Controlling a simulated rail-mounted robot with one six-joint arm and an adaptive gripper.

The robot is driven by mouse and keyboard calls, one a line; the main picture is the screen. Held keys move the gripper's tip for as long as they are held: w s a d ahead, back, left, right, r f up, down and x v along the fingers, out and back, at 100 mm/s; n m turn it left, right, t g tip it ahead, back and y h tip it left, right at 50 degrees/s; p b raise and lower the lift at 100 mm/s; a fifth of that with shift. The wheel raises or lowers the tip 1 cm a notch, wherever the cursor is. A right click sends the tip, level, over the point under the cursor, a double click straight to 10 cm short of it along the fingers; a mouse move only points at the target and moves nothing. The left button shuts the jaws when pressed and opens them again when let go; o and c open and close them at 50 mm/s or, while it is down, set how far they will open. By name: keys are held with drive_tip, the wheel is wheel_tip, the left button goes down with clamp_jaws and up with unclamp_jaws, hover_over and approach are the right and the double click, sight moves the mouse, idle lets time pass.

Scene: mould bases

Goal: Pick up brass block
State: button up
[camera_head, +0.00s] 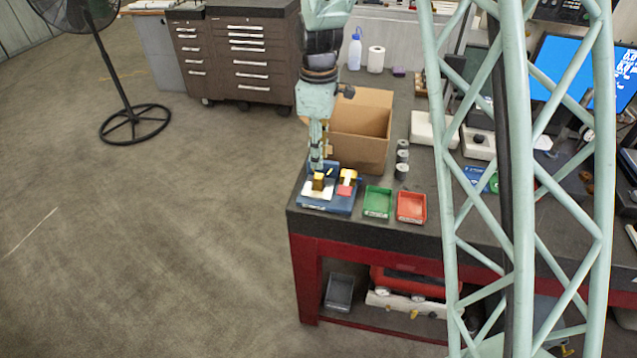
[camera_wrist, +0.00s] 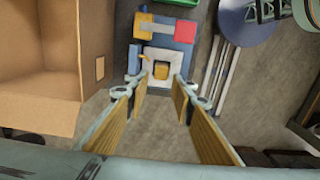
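The brass block (camera_head: 318,182) sits on a white square pad (camera_head: 318,217) on a blue base (camera_head: 341,208) at the table's front left corner. In the wrist view the brass block (camera_wrist: 161,71) shows on the white pad (camera_wrist: 149,56), beyond and between my fingertips. My gripper (camera_head: 316,164) points down just above the block in the head view. In the wrist view my gripper (camera_wrist: 160,88) is open, with a gap on each side of the block. No contact shows.
An open cardboard box (camera_head: 358,145) stands close behind. Green (camera_head: 377,203) and red (camera_head: 411,208) trays are to the right, with grey cylinders (camera_head: 402,171) behind them.

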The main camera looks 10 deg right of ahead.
sight(318, 176)
drive_tip(key=shift+f, duration=2.2)
drive_tip(key=shift+s+f, duration=0.1)
drive_tip(key=shift+f, duration=2.5)
clamp_jaws()
